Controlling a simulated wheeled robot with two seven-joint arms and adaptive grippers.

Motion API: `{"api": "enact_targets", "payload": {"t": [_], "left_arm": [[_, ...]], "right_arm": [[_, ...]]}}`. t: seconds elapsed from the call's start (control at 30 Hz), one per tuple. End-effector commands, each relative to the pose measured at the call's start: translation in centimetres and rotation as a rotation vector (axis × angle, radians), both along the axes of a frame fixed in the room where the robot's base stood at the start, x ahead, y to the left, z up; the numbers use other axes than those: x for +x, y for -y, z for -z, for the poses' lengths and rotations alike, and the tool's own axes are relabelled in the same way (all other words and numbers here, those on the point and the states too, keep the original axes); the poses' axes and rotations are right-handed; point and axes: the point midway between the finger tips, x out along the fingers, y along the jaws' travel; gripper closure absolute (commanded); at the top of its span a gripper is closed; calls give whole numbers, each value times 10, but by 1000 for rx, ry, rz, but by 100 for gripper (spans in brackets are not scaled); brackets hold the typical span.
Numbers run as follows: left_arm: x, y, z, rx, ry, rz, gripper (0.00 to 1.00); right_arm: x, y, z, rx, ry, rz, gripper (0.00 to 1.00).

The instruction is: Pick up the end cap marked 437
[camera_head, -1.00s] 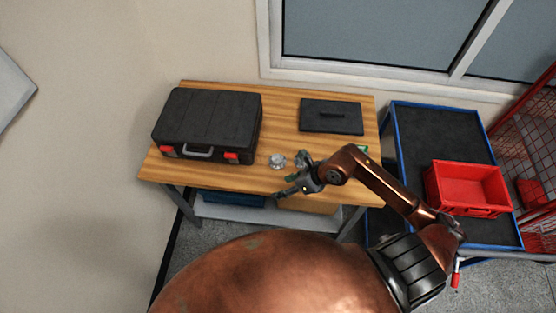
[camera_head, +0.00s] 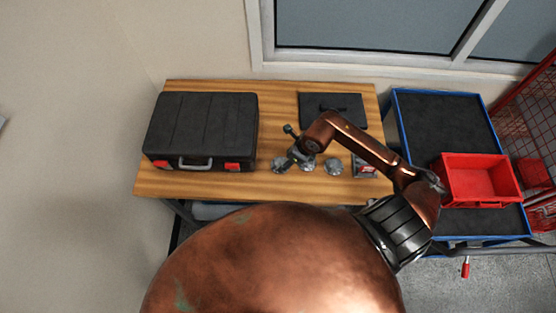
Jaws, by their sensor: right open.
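Several small silvery round parts lie in a row near the front of the wooden table (camera_head: 210,186). One is the left part (camera_head: 279,165), one is the right part (camera_head: 333,166), and another between them is partly covered by my right gripper. They look like end caps; their markings are too small to read, so I cannot tell which is 437. My right gripper (camera_head: 283,148) is open, reaching in from the right above the left and middle parts. I cannot tell if it touches any. My left gripper is not in view.
A black case (camera_head: 201,128) with red latches stands at the table's left. A dark flat plate with a handle (camera_head: 345,102) lies behind my right arm. A small box with red and white (camera_head: 366,168) sits at the right. A blue-edged cart (camera_head: 446,120) holds a red bin (camera_head: 480,182).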

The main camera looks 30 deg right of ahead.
Motion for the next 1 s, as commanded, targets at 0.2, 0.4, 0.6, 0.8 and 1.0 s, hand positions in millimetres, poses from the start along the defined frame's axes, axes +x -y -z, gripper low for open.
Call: {"api": "enact_targets", "payload": {"t": [0.2,0.4,0.6,0.8,1.0], "left_arm": [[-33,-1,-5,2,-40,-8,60],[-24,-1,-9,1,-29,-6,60],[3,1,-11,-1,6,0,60],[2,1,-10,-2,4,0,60],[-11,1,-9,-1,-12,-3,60]], "right_arm": [[9,0,21,3,-3,11,44],[21,-4,46,2,-2,10,44],[24,-6,53,-1,2,5,44],[24,-6,53,-1,1,4,49],[24,-6,53,-1,0,4,62]]}}
